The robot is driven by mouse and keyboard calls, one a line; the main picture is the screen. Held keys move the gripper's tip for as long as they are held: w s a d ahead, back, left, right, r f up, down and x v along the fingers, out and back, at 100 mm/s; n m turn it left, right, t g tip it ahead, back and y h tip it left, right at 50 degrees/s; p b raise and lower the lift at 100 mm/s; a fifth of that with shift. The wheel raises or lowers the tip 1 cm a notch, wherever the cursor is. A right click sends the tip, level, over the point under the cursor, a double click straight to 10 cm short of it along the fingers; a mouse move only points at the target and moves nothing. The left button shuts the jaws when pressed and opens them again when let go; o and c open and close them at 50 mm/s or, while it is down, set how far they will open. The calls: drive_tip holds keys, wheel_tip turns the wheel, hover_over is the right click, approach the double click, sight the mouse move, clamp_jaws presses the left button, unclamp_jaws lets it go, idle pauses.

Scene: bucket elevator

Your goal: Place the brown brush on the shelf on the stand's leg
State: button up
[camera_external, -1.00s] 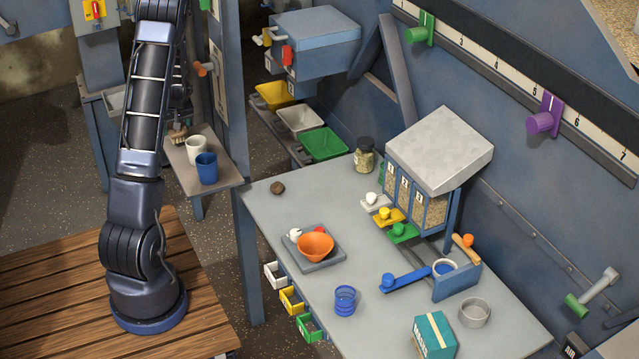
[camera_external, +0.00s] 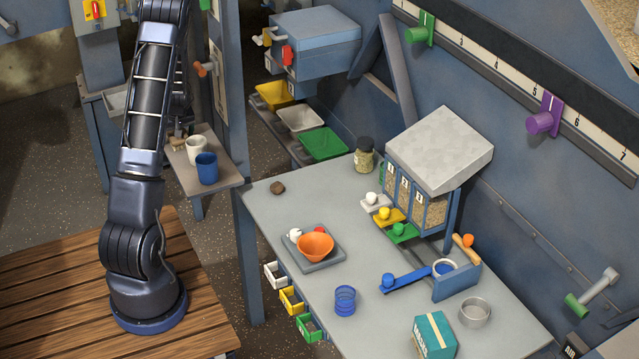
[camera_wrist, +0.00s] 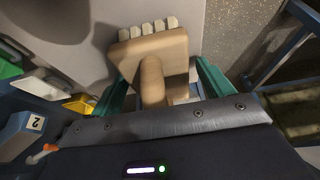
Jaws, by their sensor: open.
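The brown brush (camera_wrist: 152,75) fills the middle of the wrist view, its handle towards me and its pale bristles along the far edge. My gripper (camera_wrist: 160,88) is open, with a green finger on each side of the brush handle. The grey shelf on the stand's leg (camera_external: 222,178) shows in the external view. The brush (camera_external: 178,144) is at the shelf's far left end, beside the white cup. It seems to be at the shelf's surface, but contact is hard to tell. My fingers are mostly hidden behind my arm there.
A white cup (camera_external: 196,150) and a blue cup (camera_external: 206,168) stand on the shelf close to the brush. The stand's leg (camera_external: 229,90) rises behind the shelf.

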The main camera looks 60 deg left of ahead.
drive_tip(key=v, duration=1.2)
drive_tip(key=shift+r, duration=0.1)
drive_tip(key=w+d+r+m+t+h, duration=0.1)
drive_tip(key=w+d+r+m+t, duration=0.3)
drive_tip(key=d, duration=0.8)
drive_tip(key=w+d+r+m+g+h, duration=0.1)
drive_tip(key=d+r+m, duration=0.35)
drive_tip(key=d, duration=0.75)
drive_tip(key=w+d+r+m+t+h, duration=0.1)
drive_tip(key=w+d+r+t, duration=0.15)
drive_tip(key=d+r, duration=0.65)
drive_tip(key=s+d+r+m, duration=0.1)
drive_tip(key=s+d+m, duration=0.1)
drive_tip(key=d, duration=0.6)
drive_tip(key=s+d+r+m+h, duration=0.1)
drive_tip(key=s+d+m, duration=0.2)
drive_tip(key=d, duration=0.6)
drive_tip(key=s+d+r+m, duration=0.2)
drive_tip(key=s+d, duration=0.3)
drive_tip(key=d, duration=0.4)
drive_tip(key=shift+s+m+g, duration=0.3)
drive_tip(key=shift+m+g, duration=0.15)
drive_tip(key=shift+m, duration=0.3)
